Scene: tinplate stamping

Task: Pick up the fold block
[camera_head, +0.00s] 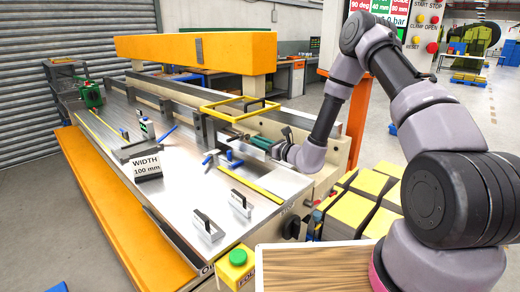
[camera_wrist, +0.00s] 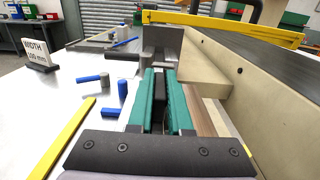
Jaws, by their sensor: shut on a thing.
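My gripper (camera_wrist: 158,82) reaches over the right side of the metal machine bed, its two teal fingers closed around a dark upright grip. That grip appears to belong to a grey metal fold block (camera_wrist: 162,42) just beyond the fingertips in the wrist view. In the head view, my gripper (camera_head: 262,143) is low by the machine's beam, and the held block is small and partly hidden. I cannot tell whether the block touches the bed. Two similar grey blocks with black grips, one nearer (camera_head: 207,228) and one farther (camera_head: 239,203), stand on the bed's front part.
A WIDTH 100 mm sign (camera_head: 147,167) stands on the bed. Blue-handled tools (camera_wrist: 114,107) lie left of my gripper, beside a yellow strip (camera_wrist: 64,138). A cream machine wall (camera_wrist: 245,85) runs close on the right. A yellow bar (camera_wrist: 222,28) crosses ahead.

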